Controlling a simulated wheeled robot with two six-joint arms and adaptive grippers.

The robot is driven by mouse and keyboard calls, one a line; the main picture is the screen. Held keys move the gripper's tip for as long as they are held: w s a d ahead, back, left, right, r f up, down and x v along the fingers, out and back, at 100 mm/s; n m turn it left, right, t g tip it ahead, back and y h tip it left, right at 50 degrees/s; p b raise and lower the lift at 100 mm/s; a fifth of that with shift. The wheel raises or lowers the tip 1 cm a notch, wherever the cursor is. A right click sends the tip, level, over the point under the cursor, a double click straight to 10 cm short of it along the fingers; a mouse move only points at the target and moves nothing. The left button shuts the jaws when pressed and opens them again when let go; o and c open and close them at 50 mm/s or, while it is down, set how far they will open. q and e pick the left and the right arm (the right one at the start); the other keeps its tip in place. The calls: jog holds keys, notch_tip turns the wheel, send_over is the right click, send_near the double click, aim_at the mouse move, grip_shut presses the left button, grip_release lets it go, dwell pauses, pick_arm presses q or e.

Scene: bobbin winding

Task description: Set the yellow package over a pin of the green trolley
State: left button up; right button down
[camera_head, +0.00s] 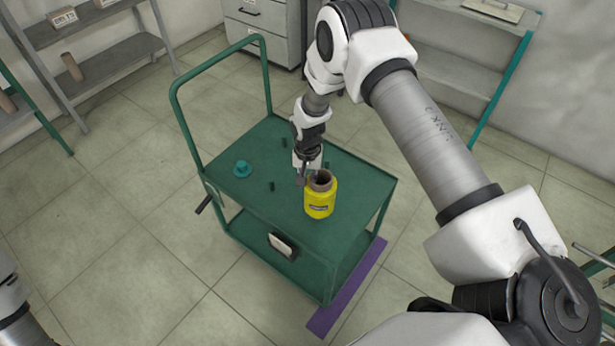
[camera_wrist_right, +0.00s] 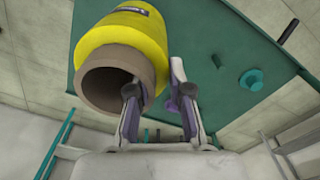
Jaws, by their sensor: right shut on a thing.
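The yellow package (camera_head: 320,202) is a yellow winding on a brown tube, upright over the front right part of the green trolley's top (camera_head: 353,183). I cannot tell whether its underside touches the top or whether a pin is beneath it. My right gripper (camera_head: 302,178) is shut on the tube's wall at its upper end. In the right wrist view the fingers (camera_wrist_right: 156,88) are at the tube's rim and the package (camera_wrist_right: 120,32) fills the upper left. Short dark green pins stand on the trolley, one at the front (camera_head: 271,186) and one farther back (camera_head: 256,143). My left gripper is out of view.
A teal disc with a knob (camera_head: 242,169) lies on the trolley's left part. The trolley's tall handle (camera_head: 185,113) rises at its left. A tablet-like box (camera_head: 282,246) shows at the front side, and a purple floor strip (camera_head: 345,290) lies at the right. Shelves stand behind.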

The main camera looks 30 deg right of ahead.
jog(key=shift+f+b, duration=1.05)
jog(key=shift+f, duration=0.65)
jog(key=shift+f+b, duration=0.9)
jog(key=shift+f, duration=0.3)
jog(key=c, duration=1)
grip_release()
jog(key=shift+r, duration=0.1)
notch_tip(320, 180, up, 12)
jog(key=shift+f, duration=0.1)
